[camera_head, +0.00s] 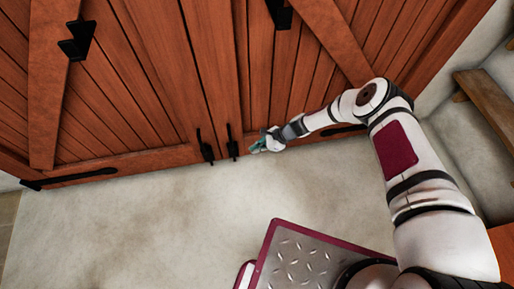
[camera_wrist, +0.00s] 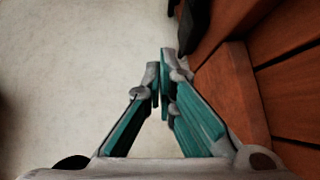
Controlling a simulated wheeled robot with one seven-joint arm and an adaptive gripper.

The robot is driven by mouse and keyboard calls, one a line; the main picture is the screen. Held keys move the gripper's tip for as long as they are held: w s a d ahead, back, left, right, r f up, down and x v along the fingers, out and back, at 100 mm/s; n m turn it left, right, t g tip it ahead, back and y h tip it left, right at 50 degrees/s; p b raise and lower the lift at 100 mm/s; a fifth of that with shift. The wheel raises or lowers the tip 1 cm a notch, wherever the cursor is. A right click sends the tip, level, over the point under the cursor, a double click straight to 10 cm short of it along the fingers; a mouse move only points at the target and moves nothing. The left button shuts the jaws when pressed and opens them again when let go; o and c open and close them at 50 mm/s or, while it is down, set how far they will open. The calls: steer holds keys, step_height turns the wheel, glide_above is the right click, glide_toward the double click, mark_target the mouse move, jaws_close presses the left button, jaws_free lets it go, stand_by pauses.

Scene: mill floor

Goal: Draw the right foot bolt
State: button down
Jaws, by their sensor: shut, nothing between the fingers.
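The right foot bolt (camera_head: 232,143) is a black upright bar low on the right leaf of the red-brown wooden doors, near the seam. The left foot bolt (camera_head: 206,148) is a like black bar just left of it. My gripper (camera_head: 252,148), with teal fingers, is just right of the right foot bolt, with a small gap in the head view. In the wrist view my gripper (camera_wrist: 159,72) is shut and empty, its fingertips together. A black bolt part (camera_wrist: 194,22) shows beyond the tips at the top, cut off by the frame edge.
The double door (camera_head: 120,75) fills the back, with black strap hinges and fittings. The pale floor (camera_head: 130,220) in front is clear. A wooden bench-like piece (camera_head: 488,100) stands at the far right by the wall.

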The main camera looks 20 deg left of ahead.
steer(key=b+x, duration=0.2)
steer(key=x, duration=0.5)
steer(key=shift+s+a+r, duration=0.1)
steer(key=shift+a+r, duration=0.15)
steer(key=shift+r, duration=0.4)
steer(key=shift+s+a+r, duration=0.1)
steer(key=shift+a+r, duration=0.15)
steer(key=shift+r, duration=0.4)
steer(key=shift+s+a+r, duration=0.1)
steer(key=shift+a+r, duration=0.1)
steer(key=shift+r, duration=0.45)
